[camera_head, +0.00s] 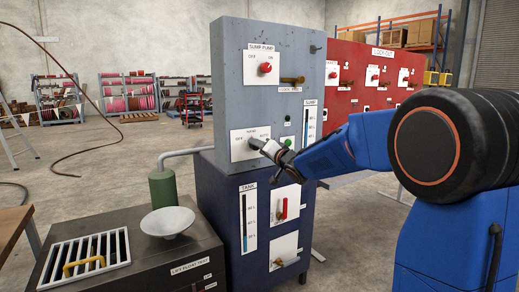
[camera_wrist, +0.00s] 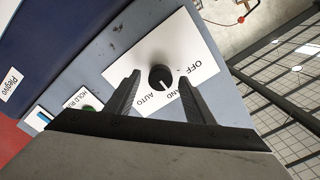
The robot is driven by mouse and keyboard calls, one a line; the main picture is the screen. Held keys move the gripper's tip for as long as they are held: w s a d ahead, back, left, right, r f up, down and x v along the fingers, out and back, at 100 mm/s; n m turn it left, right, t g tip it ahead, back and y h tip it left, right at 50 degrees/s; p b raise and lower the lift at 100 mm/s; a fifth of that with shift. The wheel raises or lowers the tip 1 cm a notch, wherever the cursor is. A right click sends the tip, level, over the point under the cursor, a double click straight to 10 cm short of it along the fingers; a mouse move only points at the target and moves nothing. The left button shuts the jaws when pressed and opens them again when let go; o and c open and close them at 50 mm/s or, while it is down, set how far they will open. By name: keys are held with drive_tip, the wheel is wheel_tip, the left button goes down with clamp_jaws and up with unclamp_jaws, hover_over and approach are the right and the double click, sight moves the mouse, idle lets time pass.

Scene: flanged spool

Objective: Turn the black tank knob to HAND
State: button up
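The black tank knob (camera_wrist: 161,77) is a round knob with a pale pointer mark, on a white plate (camera_wrist: 185,62) lettered OFF, HAND and AUTO. The mark is too small to tell exactly which word it faces. My gripper (camera_wrist: 159,80) is open, with one finger on each side of the knob and gaps visible beside it. Whether the fingertips reach past the knob's face cannot be told. In the head view my gripper (camera_head: 262,146) is at the plate (camera_head: 238,146) on the grey panel, and it hides most of the knob.
The grey panel (camera_head: 232,80) also carries a red sump pump knob (camera_head: 265,68), a brass handle (camera_head: 292,79) and a green button (camera_head: 288,142). Below is a blue cabinet (camera_head: 228,200) with a red lever (camera_head: 284,208). A funnel (camera_head: 168,221) stands on a dark bench at left.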

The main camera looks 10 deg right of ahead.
drive_tip(key=v, duration=1.7)
drive_tip(key=shift+s, duration=0.2)
